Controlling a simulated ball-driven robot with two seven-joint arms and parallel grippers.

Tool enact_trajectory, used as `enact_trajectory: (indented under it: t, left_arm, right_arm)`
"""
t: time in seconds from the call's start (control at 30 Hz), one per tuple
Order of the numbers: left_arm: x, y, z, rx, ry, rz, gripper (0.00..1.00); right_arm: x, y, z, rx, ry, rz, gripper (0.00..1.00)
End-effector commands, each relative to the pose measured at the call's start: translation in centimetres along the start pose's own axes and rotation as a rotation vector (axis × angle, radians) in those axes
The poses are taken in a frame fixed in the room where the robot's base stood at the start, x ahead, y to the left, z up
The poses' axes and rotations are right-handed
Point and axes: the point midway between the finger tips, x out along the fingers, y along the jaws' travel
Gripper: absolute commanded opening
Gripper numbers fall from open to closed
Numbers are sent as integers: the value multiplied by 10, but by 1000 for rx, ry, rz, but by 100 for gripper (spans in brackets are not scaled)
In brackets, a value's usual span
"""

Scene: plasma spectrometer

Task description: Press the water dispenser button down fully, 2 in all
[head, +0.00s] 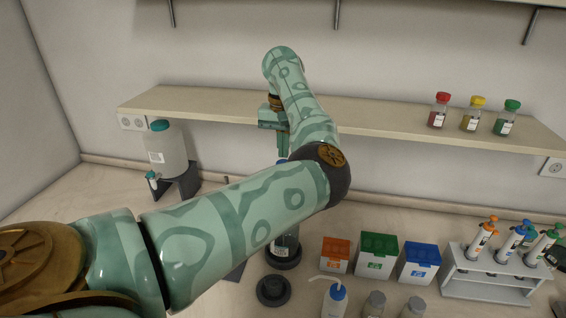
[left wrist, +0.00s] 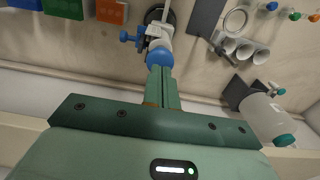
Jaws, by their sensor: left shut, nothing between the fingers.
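A dispenser with a rounded blue top stands mid-counter in the head view, mostly hidden behind my left arm; a sliver of blue (head: 281,161) shows beneath my left gripper (head: 283,150), and its lower body (head: 287,245) shows below the arm. In the left wrist view the blue top (left wrist: 160,57) lies right at the fingertips of my left gripper (left wrist: 161,72), with a blue side knob (left wrist: 129,36) beside it. The gripper is shut and empty, pointing down over the blue top. I cannot tell whether they touch. My right gripper is not in view.
A carboy with a teal cap (head: 167,153) stands on a dark stand at left. A wall shelf (head: 215,103) runs behind. Orange (head: 335,256), green (head: 376,257) and blue (head: 419,264) boxes, a wash bottle (head: 335,301) and a pipette rack (head: 490,286) are to the right.

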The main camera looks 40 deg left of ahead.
Motion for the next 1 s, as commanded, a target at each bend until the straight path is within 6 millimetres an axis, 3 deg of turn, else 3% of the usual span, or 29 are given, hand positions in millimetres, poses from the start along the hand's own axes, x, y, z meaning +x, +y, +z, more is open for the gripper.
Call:
enact_trajectory:
  t: [0.43,0.8,1.0]
  left_arm:
    - [-3,0,0,0,0,0,0]
    - [-45,0,0,1,2,0,0]
    - [-51,0,0,0,0,0,0]
  right_arm:
    - [-2,0,0,0,0,0,39]
    - [-31,2,-5,0,4,2,39]
    - [-34,2,-5,0,4,2,39]
